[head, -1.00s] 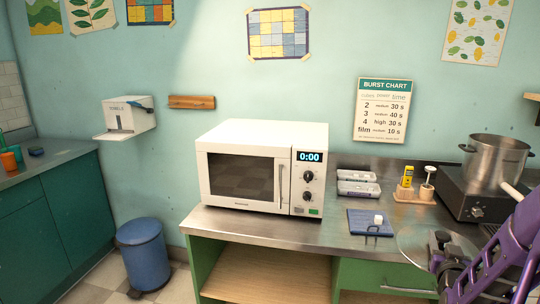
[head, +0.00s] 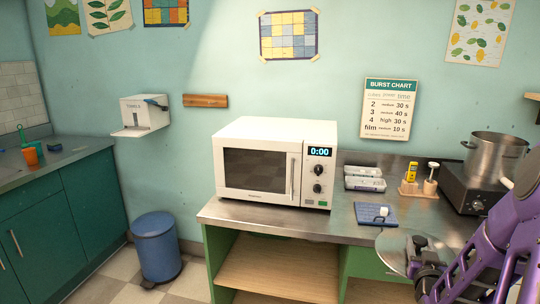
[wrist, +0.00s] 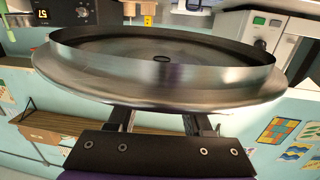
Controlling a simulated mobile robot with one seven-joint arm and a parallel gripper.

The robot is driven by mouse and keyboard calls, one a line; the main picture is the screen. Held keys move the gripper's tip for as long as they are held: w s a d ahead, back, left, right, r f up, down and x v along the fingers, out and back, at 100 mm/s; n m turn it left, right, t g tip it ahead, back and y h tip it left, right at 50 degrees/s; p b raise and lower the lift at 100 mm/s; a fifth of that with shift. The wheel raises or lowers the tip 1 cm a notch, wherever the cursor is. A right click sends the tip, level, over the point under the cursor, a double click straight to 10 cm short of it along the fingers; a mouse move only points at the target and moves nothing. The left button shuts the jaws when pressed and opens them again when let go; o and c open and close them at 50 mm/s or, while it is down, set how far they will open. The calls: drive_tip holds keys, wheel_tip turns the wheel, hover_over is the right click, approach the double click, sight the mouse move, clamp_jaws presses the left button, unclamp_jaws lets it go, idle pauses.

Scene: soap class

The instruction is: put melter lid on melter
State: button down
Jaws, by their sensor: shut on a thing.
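The melter is the steel pot (head: 495,152) on a dark heater base (head: 472,190) at the right end of the worktop. Its top is open and no lid sits on it. My gripper (head: 420,252) is at the lower right in the head view, shut on the melter lid (head: 385,254). The lid is a round steel disc, held in front of the worktop edge, left of and apart from the pot. In the wrist view the lid (wrist: 160,88) fills the upper middle, with my gripper's fingers (wrist: 157,123) below it. The fingers' exact grip is hidden.
A blue bin (head: 157,248) is on the floor.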

drive_tip(key=a+f+n+y, duration=0.2)
drive_tip(key=a+f+y, duration=0.1)
drive_tip(key=a, duration=0.9)
drive_tip(key=a+f+n+t+y+p, duration=0.1)
drive_tip(key=a+f, duration=0.4)
drive_tip(key=a, duration=0.8)
drive_tip(key=shift+n+y+p, duration=0.3)
drive_tip(key=shift+n+y, duration=0.2)
drive_tip(key=shift+y, duration=0.5)
